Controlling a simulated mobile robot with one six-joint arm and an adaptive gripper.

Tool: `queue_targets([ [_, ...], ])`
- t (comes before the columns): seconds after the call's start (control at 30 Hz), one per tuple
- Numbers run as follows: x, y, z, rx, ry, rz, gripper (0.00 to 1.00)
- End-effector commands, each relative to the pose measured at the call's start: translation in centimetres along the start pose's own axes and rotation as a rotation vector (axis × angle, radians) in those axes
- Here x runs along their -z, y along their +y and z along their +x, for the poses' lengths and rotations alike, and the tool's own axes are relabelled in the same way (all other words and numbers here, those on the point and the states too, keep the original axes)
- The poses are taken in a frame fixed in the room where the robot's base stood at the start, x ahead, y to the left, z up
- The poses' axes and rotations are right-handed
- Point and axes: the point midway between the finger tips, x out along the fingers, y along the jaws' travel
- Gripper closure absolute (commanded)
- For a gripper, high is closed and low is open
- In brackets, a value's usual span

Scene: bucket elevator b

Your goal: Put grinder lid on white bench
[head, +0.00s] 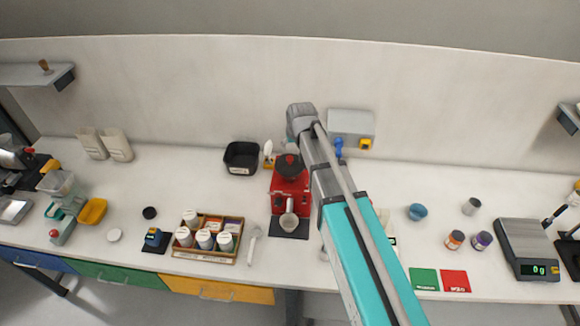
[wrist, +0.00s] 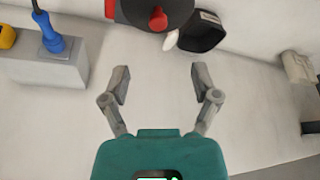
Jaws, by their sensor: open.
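The red grinder (head: 290,188) stands on the white bench (head: 190,165) near the middle of the head view. Its dark round lid (head: 289,166) sits on top. In the wrist view the lid (wrist: 150,14) is cut by the top edge, with a red knob on it. My gripper (wrist: 160,82) is open and empty, its two fingers apart, with the lid beyond the fingertips. In the head view my arm reaches over the bench to just behind the grinder, and the fingers are mostly hidden.
A black bin (head: 241,158) stands left of the grinder, beside a white bottle (head: 268,153). A wall box (head: 350,124) with a blue plug is at the back right. Bare bench lies left of the bin.

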Motion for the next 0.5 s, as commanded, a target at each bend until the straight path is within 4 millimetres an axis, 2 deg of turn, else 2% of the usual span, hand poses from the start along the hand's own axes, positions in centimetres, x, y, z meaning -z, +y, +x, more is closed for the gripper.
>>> queue_targets([
  [0.03, -0.1, 0.0, 0.8, 0.000, 0.000, 0.000, 0.21],
  [0.5, -0.1, 0.0, 4.8, 0.000, 0.000, 0.000, 0.21],
])
